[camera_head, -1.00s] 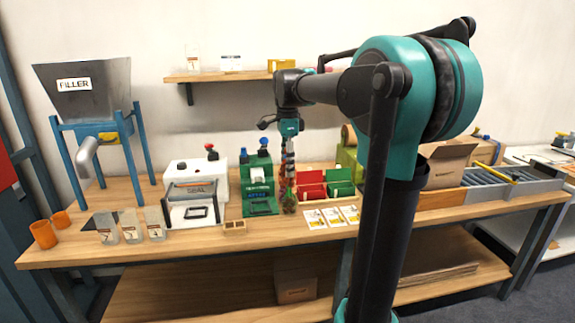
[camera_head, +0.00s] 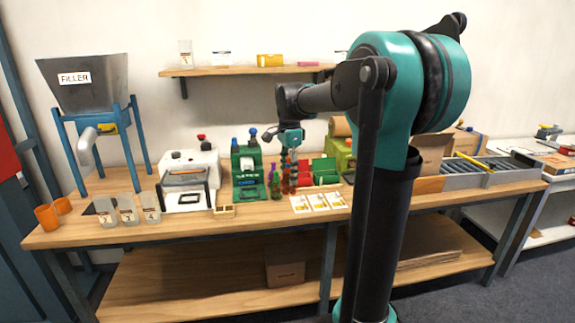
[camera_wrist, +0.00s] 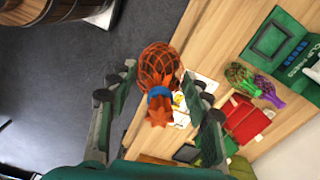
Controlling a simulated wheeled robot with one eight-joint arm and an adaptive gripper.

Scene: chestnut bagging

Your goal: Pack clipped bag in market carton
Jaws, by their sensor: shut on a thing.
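My gripper (camera_head: 291,141) is shut on an orange net bag (camera_head: 290,172) and holds it hanging above the bench. In the wrist view the orange bag (camera_wrist: 160,65) lies between my fingers (camera_wrist: 160,80), with a blue clip (camera_wrist: 159,92) around its gathered neck and orange tails toward the camera. The net's contents are hard to make out. An open cardboard carton (camera_head: 431,150) stands on the right part of the bench, partly hidden by my arm.
A green net bag (camera_wrist: 239,76) and a purple one (camera_wrist: 268,88) are beside the green clip press (camera_wrist: 275,48). Red and green bins (camera_head: 324,172) and printed cards (camera_head: 319,201) are near my gripper. A grey roller tray (camera_head: 490,170) is at right.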

